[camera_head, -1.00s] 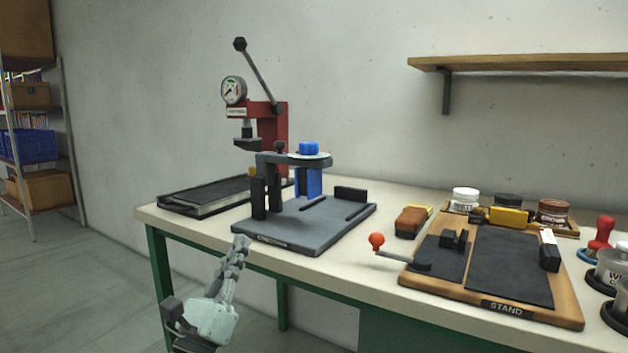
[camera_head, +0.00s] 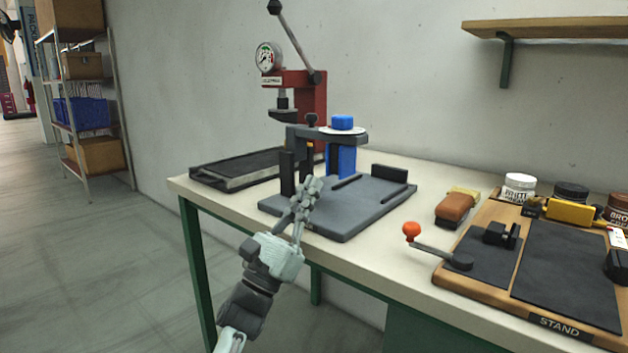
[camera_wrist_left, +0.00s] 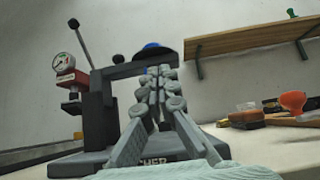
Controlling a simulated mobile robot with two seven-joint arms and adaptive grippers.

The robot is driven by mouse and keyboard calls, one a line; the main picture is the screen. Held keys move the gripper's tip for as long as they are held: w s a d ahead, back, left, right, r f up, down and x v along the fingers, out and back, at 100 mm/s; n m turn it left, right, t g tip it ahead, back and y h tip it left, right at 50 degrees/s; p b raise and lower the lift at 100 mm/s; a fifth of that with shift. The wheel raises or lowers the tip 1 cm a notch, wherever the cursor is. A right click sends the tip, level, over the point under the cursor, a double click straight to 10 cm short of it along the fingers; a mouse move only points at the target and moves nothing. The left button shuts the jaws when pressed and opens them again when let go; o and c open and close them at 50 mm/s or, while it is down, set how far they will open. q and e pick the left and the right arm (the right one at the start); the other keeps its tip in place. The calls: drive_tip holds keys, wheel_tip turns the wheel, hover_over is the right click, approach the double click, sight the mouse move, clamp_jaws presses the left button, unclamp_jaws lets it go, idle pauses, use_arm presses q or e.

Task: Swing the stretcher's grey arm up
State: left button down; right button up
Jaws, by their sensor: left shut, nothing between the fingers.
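The stretcher (camera_head: 345,215) is a dark grey base plate with posts near the front left of the table. Its grey arm (camera_head: 345,136) lies level across the top, with a blue knob (camera_head: 342,122) at its far end and a blue block (camera_head: 341,160) below. The arm also shows in the left wrist view (camera_wrist_left: 122,71). My left gripper (camera_head: 311,186) is shut and empty, in front of the base's front left part and below the arm. In the left wrist view its closed fingers (camera_wrist_left: 157,80) cover part of the stretcher. My right gripper is not in view.
A red press (camera_head: 305,100) with a gauge stands behind the stretcher, beside a black tray (camera_head: 235,170). To the right are a brush (camera_head: 457,207), an orange-knobbed crank (camera_head: 412,231) and a wooden stand (camera_head: 560,322). A shelf (camera_head: 560,28) hangs on the wall.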

sight(338, 135)
use_arm(q)
drive_tip(key=p+x, duration=0.1)
drive_tip(key=x, duration=0.7)
drive_tip(key=shift+p, duration=0.3)
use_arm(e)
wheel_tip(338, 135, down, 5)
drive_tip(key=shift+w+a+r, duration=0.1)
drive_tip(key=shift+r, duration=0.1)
use_arm(q)
drive_tip(key=shift+w+r+n, duration=0.15)
drive_tip(key=shift+n, duration=0.15)
